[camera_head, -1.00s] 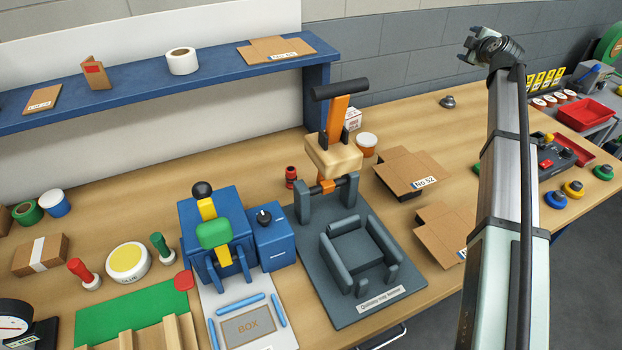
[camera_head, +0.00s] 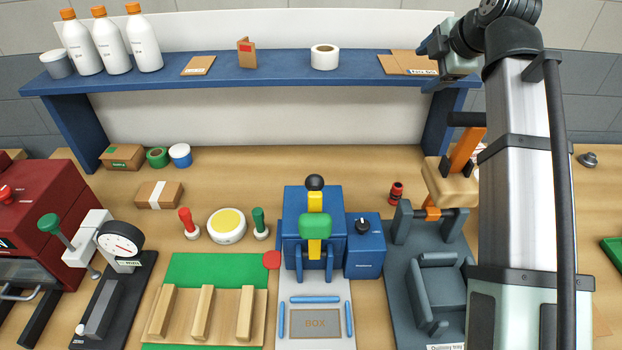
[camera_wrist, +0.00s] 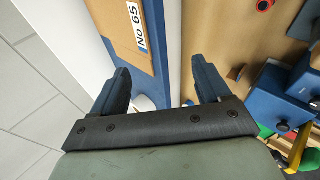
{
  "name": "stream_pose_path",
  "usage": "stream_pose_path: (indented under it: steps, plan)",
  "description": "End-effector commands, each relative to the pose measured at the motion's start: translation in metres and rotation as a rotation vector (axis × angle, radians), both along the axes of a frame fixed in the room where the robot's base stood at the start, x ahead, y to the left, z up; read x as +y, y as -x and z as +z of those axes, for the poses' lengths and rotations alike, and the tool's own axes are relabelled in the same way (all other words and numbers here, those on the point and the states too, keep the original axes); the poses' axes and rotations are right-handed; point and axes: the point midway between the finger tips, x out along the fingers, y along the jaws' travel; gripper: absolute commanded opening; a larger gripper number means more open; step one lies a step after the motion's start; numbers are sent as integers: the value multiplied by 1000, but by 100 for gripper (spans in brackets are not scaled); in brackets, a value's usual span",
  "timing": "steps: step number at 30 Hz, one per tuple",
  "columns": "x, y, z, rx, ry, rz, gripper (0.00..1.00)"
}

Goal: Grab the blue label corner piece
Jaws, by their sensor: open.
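I cannot make out a corner piece with a blue label in either view now. A small folded cardboard corner piece (camera_head: 246,54) stands on the blue shelf in the head view, and its label looks red. My gripper (camera_head: 428,46) is at the right end of the shelf, in front of or above flat cardboard there. In the wrist view my gripper (camera_wrist: 160,66) is open, with nothing between its two dark fingers. Flat cardboard (camera_wrist: 122,35) labelled "No 65" lies beyond the left finger.
The blue shelf (camera_head: 290,77) also holds white bottles (camera_head: 110,46), a white tape roll (camera_head: 324,57) and flat cardboard (camera_head: 198,65). Below are a blue press (camera_head: 300,205), a grey fixture (camera_head: 438,285) and a green board with wooden bars (camera_head: 215,270). The bench's back middle is clear.

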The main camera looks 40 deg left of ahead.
Motion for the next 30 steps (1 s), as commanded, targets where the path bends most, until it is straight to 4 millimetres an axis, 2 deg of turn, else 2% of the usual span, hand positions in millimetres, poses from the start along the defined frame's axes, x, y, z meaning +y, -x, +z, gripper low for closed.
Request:
stream_pose_path:
  steps: [1, 3, 9, 11, 20, 24, 30]
  plan:
    - [7, 23, -11, 7, 36, 48, 77]
    - [14, 47, -21, 16, 85, 107, 77]
    - [27, 106, -47, 42, 201, 249, 77]
    - [33, 120, -58, 71, 231, 278, 77]
    - [76, 138, -120, 334, 306, 229, 77]
    - [97, 148, -156, 478, 354, 176, 77]
    - [118, 152, -192, 627, 399, 92, 77]
